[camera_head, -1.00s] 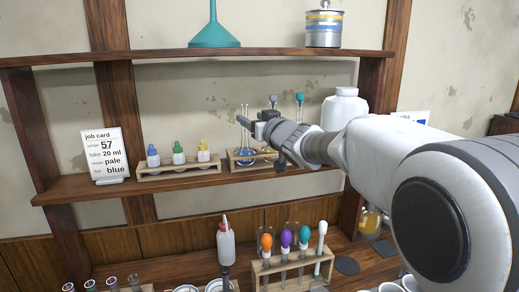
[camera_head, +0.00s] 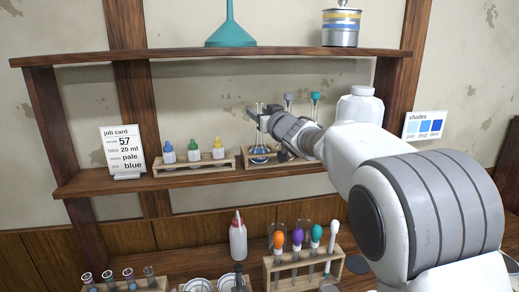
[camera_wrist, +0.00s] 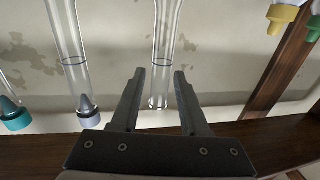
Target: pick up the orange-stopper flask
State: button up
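A wooden rack (camera_head: 254,165) on the middle shelf holds glass flasks, partly hidden by my arm. One flask (camera_head: 260,152) holds blue liquid. Behind it show a grey stopper (camera_head: 289,97) and a teal stopper (camera_head: 315,96). My gripper (camera_head: 256,115) is at the blue flask's neck. In the wrist view, which looks inverted, my gripper (camera_wrist: 159,75) is open with a clear glass neck (camera_wrist: 164,45) in line between its fingers; no stopper shows on that neck. Contact cannot be told. The grey stopper (camera_wrist: 88,106) and teal stopper (camera_wrist: 14,116) are at left.
Left of the flasks stand dropper bottles (camera_head: 193,151) in a rack and a job card (camera_head: 123,150). A white jar (camera_head: 360,107) is to the right. The upper shelf (camera_head: 200,57) passes above.

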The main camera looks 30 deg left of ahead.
grip_shut()
dwell(1.1)
